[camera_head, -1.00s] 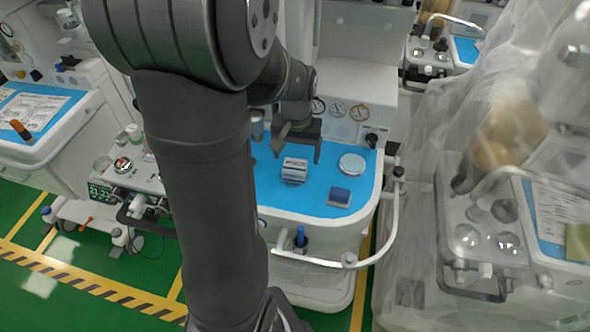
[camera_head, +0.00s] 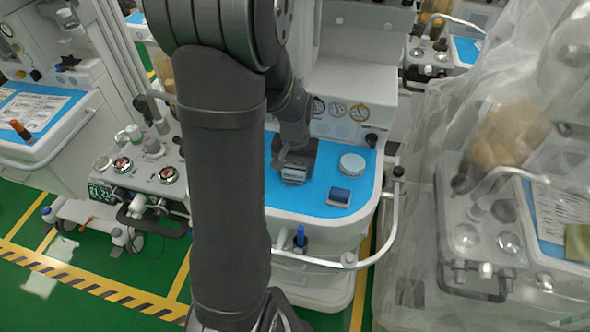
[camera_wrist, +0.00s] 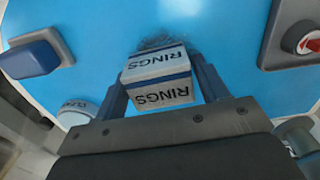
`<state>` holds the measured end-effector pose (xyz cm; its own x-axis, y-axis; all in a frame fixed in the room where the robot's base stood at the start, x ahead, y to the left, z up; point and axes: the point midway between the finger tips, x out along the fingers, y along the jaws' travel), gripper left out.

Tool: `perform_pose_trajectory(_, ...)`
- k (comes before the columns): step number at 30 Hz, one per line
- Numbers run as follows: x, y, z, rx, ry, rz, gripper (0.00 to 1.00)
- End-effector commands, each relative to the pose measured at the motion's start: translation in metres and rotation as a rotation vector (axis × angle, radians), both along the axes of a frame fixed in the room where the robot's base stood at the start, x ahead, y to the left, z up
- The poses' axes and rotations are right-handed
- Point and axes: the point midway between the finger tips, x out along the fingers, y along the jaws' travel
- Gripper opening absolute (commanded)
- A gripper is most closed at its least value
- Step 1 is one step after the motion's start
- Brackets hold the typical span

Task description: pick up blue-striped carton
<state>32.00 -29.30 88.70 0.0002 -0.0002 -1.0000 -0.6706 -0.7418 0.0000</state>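The blue-striped carton (camera_head: 293,175) is a small white box with a blue band, on the blue top of the middle cart. In the wrist view the carton (camera_wrist: 158,78) shows "RINGS" on two faces. My gripper (camera_head: 294,163) is over it, pointing down. In the wrist view the two fingers of my gripper (camera_wrist: 160,80) stand on either side of the carton, spread about its width. They look open; any contact is too close to judge. The gripper hides part of the carton in the head view.
A blue-topped block (camera_head: 339,197) lies to the right of the carton, and a round white tin (camera_head: 352,163) stands behind that. A white rail (camera_head: 391,222) runs around the cart's right side. A sheet-draped cart (camera_head: 440,200) stands at right.

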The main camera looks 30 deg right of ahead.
Motion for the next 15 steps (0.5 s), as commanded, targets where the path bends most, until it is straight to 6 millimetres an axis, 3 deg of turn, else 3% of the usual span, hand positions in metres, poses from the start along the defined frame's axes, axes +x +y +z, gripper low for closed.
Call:
perform_pose_trajectory(1,0.0001,-0.0001,0.0001,0.000,0.000,0.000,0.56)
perform_pose_trajectory(5,0.0001,-0.0001,0.0002,0.000,0.000,0.000,0.33)
perform_pose_trajectory(15,0.0002,-0.0002,0.0029,-0.001,-0.001,0.000,0.33)
